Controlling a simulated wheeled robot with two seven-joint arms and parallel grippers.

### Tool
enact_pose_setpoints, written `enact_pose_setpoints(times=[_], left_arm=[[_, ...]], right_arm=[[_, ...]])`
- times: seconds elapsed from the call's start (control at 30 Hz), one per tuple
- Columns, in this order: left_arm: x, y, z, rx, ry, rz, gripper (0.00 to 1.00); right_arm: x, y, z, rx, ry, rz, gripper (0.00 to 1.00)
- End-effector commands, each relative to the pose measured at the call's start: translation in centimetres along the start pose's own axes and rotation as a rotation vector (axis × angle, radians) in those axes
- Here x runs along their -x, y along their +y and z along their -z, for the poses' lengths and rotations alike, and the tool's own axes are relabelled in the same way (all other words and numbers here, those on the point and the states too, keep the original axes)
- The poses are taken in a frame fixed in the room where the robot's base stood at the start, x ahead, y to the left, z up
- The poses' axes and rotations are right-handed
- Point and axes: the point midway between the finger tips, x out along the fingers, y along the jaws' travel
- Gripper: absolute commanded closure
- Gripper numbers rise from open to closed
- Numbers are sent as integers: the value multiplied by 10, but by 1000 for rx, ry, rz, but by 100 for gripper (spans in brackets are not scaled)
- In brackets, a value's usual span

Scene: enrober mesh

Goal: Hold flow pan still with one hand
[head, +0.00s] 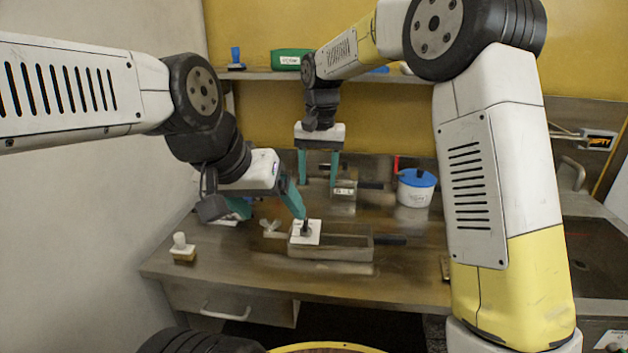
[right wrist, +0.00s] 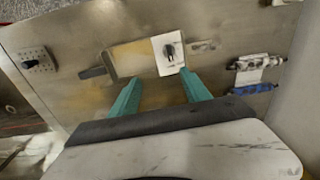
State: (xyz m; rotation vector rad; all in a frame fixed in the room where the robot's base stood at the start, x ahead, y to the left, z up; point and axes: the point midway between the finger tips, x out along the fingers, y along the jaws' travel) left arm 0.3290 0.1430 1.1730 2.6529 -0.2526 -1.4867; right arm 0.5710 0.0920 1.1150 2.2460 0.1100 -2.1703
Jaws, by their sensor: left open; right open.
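A shallow rectangular metal pan with a dark side handle, apparently the flow pan (head: 345,253), lies on the worktop. It also shows in the right wrist view (right wrist: 130,58). A white square piece with a black upright knob (head: 312,238) sits at its left end; the right wrist view shows this piece too (right wrist: 160,63). My left gripper (head: 272,214) is open beside that end, one fingertip close to the knob; contact cannot be told. My right gripper (head: 319,182) is open and empty behind the pan, above the worktop, and its fingers show in the right wrist view (right wrist: 162,88).
A white pot with a blue lid (head: 415,188) stands at the back right. A small labelled box (head: 343,195) is behind the pan. A small white-topped item (head: 182,250) sits at the left front. A sink (head: 600,250) is at the right. The front worktop is mostly clear.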

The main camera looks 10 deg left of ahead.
Motion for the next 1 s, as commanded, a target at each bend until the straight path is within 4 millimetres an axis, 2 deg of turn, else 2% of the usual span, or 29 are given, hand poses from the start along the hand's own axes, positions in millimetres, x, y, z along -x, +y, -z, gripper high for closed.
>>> enact_pose_setpoints(times=[0.1, 0.27, 0.47, 0.8, 1.0], left_arm=[[0, 0, 0, 0, 0, 0, 20], [0, 0, 0, 0, 0, 0, 20], [0, 0, 0, 0, 0, 0, 20], [0, 0, 0, 0, 0, 0, 20], [0, 0, 0, 0, 0, 0, 20]], right_arm=[[-18, -20, 6, 1, -23, -23, 44], [-29, -30, 10, -2, -35, -37, 44], [-51, -30, 9, -3, -39, -40, 44], [-115, -27, 6, -3, -38, -39, 44], [-140, -26, 6, -2, -37, -38, 44]])
